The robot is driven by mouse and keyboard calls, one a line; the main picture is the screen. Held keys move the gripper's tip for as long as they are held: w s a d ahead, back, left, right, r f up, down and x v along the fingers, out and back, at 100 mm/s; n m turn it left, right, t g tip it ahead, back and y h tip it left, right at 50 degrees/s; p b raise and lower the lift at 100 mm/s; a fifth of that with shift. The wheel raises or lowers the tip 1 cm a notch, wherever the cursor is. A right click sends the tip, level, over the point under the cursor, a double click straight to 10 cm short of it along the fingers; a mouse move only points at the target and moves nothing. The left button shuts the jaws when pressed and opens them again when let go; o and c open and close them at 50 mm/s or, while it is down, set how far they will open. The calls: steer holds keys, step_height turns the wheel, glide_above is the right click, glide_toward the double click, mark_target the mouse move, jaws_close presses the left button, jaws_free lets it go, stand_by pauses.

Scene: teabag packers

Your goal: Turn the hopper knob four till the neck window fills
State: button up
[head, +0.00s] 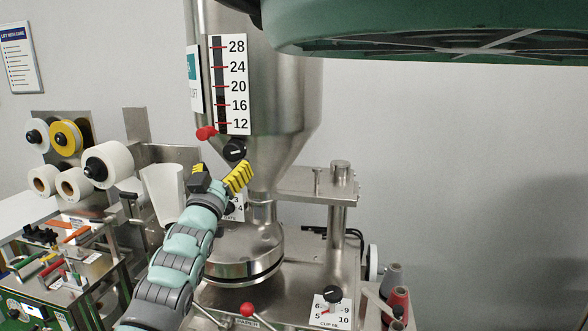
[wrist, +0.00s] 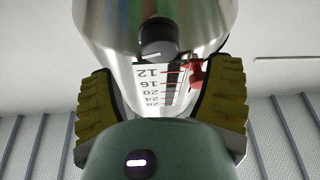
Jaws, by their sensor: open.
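The steel hopper (head: 285,95) narrows through a cone to a neck (head: 262,212). Its front carries a scale (head: 236,85) marked 12 to 28, with a dark vertical strip. A black knob (head: 235,149) with a white line sits just below the scale; it also shows in the wrist view (wrist: 157,38). My gripper (head: 220,178) is open and empty, its yellow-padded fingers apart below this knob. In the wrist view the fingers (wrist: 158,93) frame the upside-down scale. A lower dial plate (head: 239,204) showing 3 and 4 is partly hidden behind my gripper. I cannot make out a neck window.
A red pointer (head: 206,133) juts out left of the upper knob. Reels (head: 108,164) and a packing machine stand at the left. A red ball lever (head: 247,309) and another black knob (head: 332,294) with a dial are lower down. The right wall side is open.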

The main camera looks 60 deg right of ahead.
steer(key=b+v, duration=0.6)
steer(key=v, duration=0.4)
steer(key=w+a+r+n+t+y+p, duration=0.2)
steer(key=w+r+y+p, duration=0.4)
steer(key=w, duration=0.4)
steer(key=shift+w+a+n+t+y, duration=0.3)
steer(key=shift+n+t+y, duration=0.3)
steer(key=shift+n+t, duration=0.35)
steer(key=shift+s, duration=0.1)
